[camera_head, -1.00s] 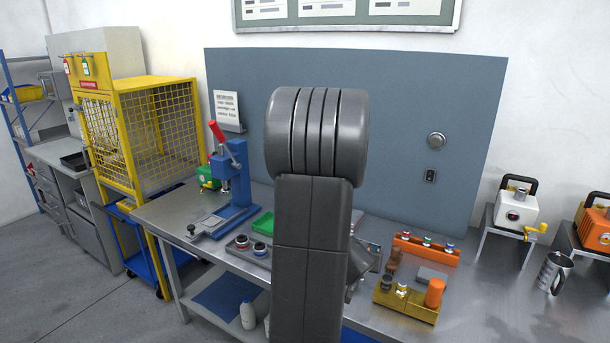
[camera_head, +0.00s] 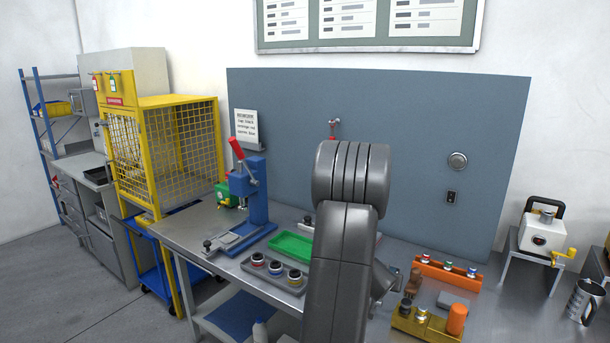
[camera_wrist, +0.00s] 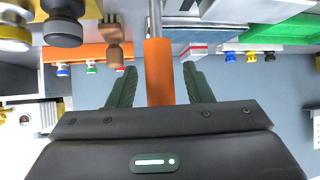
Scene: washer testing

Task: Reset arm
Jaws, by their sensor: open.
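My arm (camera_head: 345,235) rises in front of the workbench in the head view, and my gripper is hidden behind it there. In the wrist view my gripper (camera_wrist: 159,66) has its two dark green fingers spread apart. An orange handle with a grey metal shaft (camera_wrist: 159,85) shows in the gap between the fingers. I cannot tell whether it lies between them or beyond them, and neither finger is clearly touching it.
The steel bench holds a blue press (camera_head: 248,195), a green tray (camera_head: 291,246), a grey tray with jars (camera_head: 275,276), an orange rack (camera_head: 447,273) and a yellow holder (camera_head: 425,328). A yellow cage (camera_head: 180,150) stands left. A blue-grey panel (camera_head: 420,120) backs the bench.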

